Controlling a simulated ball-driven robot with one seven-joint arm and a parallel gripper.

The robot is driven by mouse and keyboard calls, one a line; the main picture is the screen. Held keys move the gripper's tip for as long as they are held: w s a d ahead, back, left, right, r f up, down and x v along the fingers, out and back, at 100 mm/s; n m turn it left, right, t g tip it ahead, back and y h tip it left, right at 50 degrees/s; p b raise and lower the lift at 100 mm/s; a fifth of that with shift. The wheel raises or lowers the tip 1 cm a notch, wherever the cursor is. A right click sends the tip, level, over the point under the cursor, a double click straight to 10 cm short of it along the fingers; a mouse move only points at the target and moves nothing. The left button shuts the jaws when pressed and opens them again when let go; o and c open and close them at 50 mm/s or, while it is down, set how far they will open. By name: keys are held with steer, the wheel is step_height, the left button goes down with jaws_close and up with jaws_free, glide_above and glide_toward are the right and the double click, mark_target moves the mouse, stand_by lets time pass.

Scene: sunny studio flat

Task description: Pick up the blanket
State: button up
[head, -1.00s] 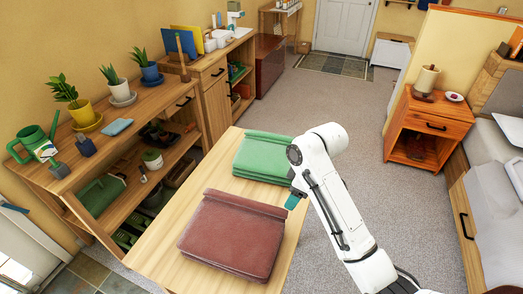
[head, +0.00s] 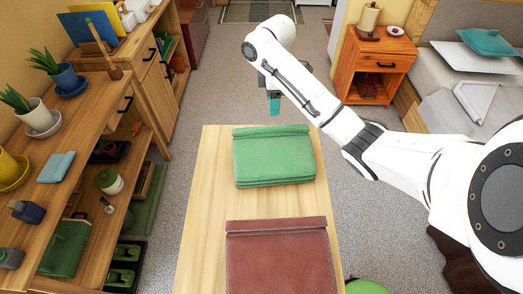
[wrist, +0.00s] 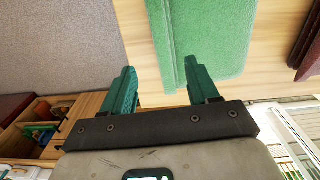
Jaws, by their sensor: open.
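Two folded cloths lie on the wooden table (head: 205,200) in the head view: a green one (head: 272,158) in the middle and a reddish-brown one (head: 278,262) nearer me. I cannot tell which is the blanket meant. My gripper (head: 273,105) hangs past the table's far end, beyond the green cloth and apart from it. In the wrist view its teal fingers (wrist: 161,72) are spread with nothing between them. The green cloth (wrist: 212,38) shows past the right finger, and an edge of the reddish-brown cloth (wrist: 309,50) is at the far right.
A wooden shelf unit (head: 85,140) with potted plants stands to the left. Carpet (head: 225,80) is clear beyond the table.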

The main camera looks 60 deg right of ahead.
steer(key=b, duration=0.4)
glide_above(271, 127)
step_height(271, 127, down, 5)
steer(key=shift+f, duration=0.2)
steer(key=shift+f+p, duration=0.85)
steer(key=shift+f, duration=1.75)
jaws_close()
steer(key=shift+r, duration=0.1)
